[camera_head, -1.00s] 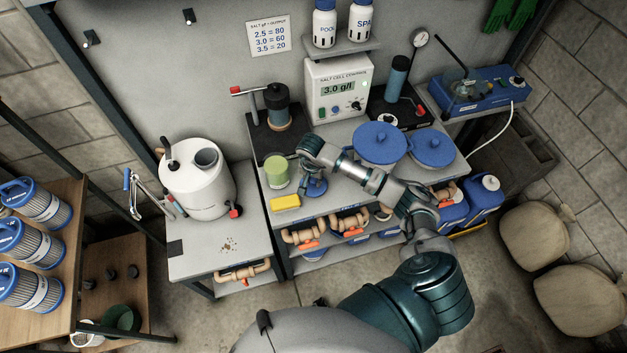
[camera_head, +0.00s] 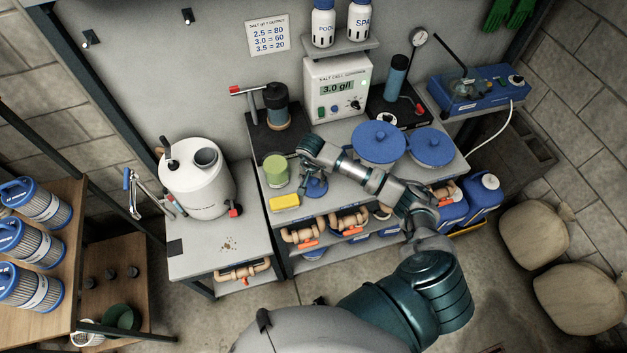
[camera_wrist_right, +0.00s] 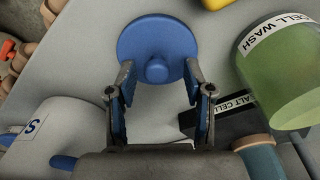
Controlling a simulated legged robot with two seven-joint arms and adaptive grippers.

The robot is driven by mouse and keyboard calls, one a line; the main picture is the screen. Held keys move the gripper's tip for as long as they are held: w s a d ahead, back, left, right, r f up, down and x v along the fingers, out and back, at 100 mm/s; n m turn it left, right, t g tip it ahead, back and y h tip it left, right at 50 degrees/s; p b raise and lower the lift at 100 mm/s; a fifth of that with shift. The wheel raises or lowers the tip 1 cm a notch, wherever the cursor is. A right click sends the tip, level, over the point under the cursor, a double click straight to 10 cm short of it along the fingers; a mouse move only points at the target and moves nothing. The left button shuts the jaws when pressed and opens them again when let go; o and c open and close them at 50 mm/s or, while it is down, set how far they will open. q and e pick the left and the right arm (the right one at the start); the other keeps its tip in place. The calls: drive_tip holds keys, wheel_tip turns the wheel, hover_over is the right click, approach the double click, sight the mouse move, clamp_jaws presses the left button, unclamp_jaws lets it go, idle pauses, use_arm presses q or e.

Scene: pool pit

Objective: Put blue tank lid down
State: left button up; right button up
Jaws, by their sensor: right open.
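A small round blue lid with a knob (camera_head: 317,187) lies on the grey bench, right of the yellow sponge. In the right wrist view the blue lid (camera_wrist_right: 157,28) lies flat with its knob facing up. My right gripper (camera_head: 307,182) is over the lid. In the right wrist view its two fingers (camera_wrist_right: 158,72) are open, one on each side of the knob and apart from it. The white tank (camera_head: 199,178) stands on the left bench with a round grey opening on top. My left gripper is not in view.
A green cell wash jar (camera_head: 276,170) stands close to the gripper, and a yellow sponge (camera_head: 285,202) lies at the bench's front edge. Two larger blue-lidded vessels (camera_head: 379,143) stand to the right. The salt cell control box (camera_head: 338,90) is behind.

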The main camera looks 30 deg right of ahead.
sight(313, 189)
wheel_tip(313, 189, up, 11)
drive_tip(key=b, duration=0.1)
drive_tip(key=shift+s+a+f+b, duration=0.15)
drive_tip(key=shift+s+a+b, duration=0.2)
drive_tip(key=shift+s, duration=0.1)
